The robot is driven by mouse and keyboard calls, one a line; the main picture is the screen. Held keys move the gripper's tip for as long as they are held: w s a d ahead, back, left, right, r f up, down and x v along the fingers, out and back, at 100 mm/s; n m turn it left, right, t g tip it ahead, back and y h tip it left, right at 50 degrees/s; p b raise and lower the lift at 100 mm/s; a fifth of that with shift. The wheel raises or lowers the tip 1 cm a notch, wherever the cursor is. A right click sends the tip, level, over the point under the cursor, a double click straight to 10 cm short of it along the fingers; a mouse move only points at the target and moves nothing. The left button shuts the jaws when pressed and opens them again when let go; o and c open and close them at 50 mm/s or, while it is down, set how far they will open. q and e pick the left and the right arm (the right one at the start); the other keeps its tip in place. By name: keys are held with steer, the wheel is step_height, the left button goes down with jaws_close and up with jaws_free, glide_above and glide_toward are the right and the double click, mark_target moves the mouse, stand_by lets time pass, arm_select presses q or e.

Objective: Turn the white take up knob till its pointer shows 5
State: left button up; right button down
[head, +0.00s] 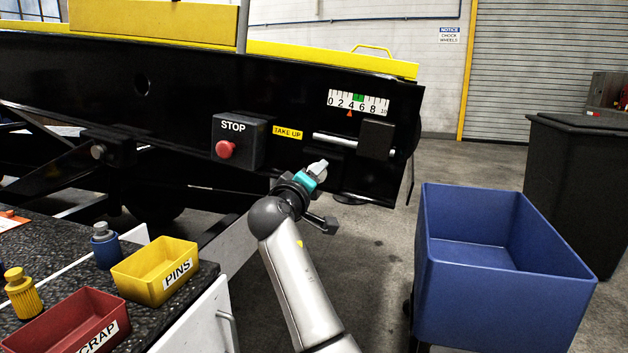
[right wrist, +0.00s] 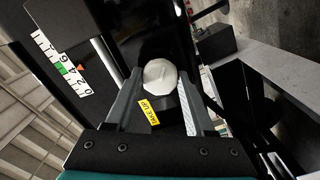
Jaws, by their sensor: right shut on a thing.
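The white take up knob (right wrist: 160,74) sits between the fingertips of my right gripper (right wrist: 158,84), which is shut on it. In the head view the knob (head: 319,167) shows small and pale at the tip of my right gripper (head: 314,172), below the yellow TAKE UP label (head: 288,133). The white scale (head: 375,104) runs from 0 to 10 with a green patch between 4 and 6. The orange pointer (head: 350,113) stands under it at about 4, left of the green patch's middle. My left gripper is not in view.
A black box with a red STOP button (head: 225,149) is left of the knob. A metal rod (head: 335,141) and black block (head: 377,138) are just above right. A blue bin (head: 500,280) stands at right. A bench with a yellow PINS tray (head: 140,265) is at lower left.

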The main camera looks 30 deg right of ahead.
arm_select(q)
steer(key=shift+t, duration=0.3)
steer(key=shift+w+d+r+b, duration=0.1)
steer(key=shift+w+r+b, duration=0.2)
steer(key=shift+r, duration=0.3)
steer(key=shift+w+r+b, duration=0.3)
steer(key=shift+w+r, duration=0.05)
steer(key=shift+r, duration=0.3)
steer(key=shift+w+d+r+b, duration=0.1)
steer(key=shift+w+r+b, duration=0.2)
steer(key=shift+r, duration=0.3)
arm_select(e)
steer(key=shift+f+m, duration=0.1)
steer(key=shift+m, duration=2.4)
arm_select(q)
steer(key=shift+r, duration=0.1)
arm_select(e)
steer(key=shift+c, duration=1.3)
jaws_free()
